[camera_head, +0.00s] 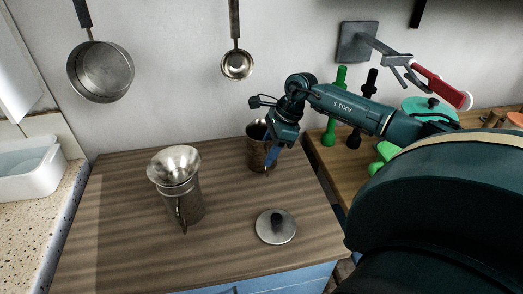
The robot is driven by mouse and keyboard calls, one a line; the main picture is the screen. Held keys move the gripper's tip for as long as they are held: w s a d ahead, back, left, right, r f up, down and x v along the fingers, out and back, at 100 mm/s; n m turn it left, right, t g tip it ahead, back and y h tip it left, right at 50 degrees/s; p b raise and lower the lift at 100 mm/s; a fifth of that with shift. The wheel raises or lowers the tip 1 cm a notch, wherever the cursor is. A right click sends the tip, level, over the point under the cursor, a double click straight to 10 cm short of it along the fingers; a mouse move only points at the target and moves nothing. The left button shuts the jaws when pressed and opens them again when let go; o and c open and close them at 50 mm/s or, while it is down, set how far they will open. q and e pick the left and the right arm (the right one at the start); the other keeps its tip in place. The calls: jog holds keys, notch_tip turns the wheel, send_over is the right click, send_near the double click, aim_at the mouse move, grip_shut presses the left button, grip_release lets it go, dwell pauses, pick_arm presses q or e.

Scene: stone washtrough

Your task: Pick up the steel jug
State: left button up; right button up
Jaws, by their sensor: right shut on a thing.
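A brownish steel jug (257,154) stands on the wooden worktop near the back wall, partly hidden by my right gripper. My right gripper (271,158) reaches down to its right side, with blue fingers shut on the jug at its near right side, where the handle seems to be. The jug looks upright, and I cannot tell whether its base touches the wood. A second metal vessel (187,206) with a handle stands front left, with a funnel (174,165) in its mouth. My left gripper is not in view.
A round steel lid (276,228) with a dark knob lies in front of the jug. A pan (100,72) and a ladle (237,65) hang on the wall. Green and black dumbbell-like things (341,76) stand right. Bare wood lies between the vessels.

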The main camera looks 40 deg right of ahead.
grip_shut()
